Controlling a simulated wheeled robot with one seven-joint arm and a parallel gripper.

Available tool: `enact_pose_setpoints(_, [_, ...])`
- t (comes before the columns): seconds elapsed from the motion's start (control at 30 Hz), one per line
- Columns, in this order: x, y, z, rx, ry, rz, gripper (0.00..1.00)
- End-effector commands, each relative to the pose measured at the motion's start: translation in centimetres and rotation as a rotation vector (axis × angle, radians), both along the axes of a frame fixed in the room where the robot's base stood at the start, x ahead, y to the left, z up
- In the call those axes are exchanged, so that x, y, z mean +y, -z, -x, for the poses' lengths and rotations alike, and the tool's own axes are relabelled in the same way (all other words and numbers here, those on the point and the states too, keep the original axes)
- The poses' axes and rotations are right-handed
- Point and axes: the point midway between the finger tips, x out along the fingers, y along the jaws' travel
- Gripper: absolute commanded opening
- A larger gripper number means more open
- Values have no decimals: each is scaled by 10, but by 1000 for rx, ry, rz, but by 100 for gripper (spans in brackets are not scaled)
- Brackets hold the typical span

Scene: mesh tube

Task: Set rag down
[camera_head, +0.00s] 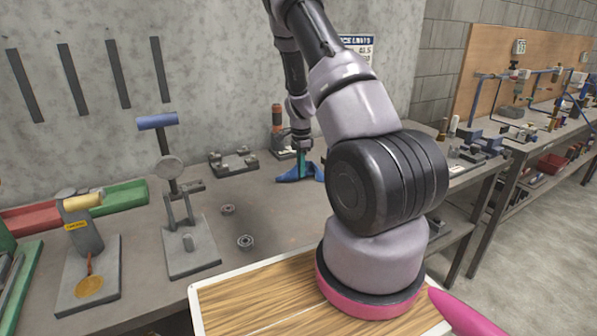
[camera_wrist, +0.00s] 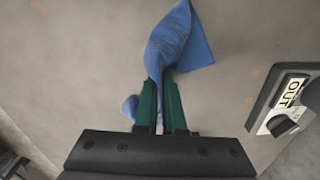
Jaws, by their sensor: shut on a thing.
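The blue rag (camera_wrist: 180,42) is pinched between the green fingers of my gripper (camera_wrist: 160,105) in the wrist view. Part of it spreads beyond the fingertips and a small piece shows at the left of the fingers. In the head view the rag (camera_head: 290,174) is at the grey bench top, under my gripper (camera_head: 301,160), near the back wall. It looks low over or touching the bench; I cannot tell which.
A device marked OUT (camera_wrist: 287,100) is to the right of the rag in the wrist view. A grey fixture plate (camera_head: 233,163) lies left of the rag in the head view. Two small bearings (camera_head: 245,241) lie nearer on the bench (camera_head: 275,215), with clear surface around them.

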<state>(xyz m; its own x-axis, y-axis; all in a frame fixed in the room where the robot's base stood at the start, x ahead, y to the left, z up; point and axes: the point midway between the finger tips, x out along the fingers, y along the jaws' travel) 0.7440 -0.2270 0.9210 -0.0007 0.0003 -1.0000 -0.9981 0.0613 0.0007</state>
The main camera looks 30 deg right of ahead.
Motion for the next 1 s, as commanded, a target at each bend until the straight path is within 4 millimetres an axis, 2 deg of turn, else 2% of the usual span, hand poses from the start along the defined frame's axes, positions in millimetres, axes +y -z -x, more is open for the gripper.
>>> enact_pose_setpoints(0.07, [0,0,0,0,0,0,0])
enact_pose_setpoints(0.1, [0,0,0,0,0,0,22])
enact_pose_setpoints(0.17, [0,0,0,0,0,0,45])
enact_pose_setpoints(0.2, [0,0,0,0,0,0,60])
enact_pose_setpoints(0.23, [0,0,0,0,0,0,62])
enact_pose_setpoints(0.57, [0,-1,0,-1,0,0,62])
enact_pose_setpoints(1.0, [4,-34,12,-2,0,0,62])
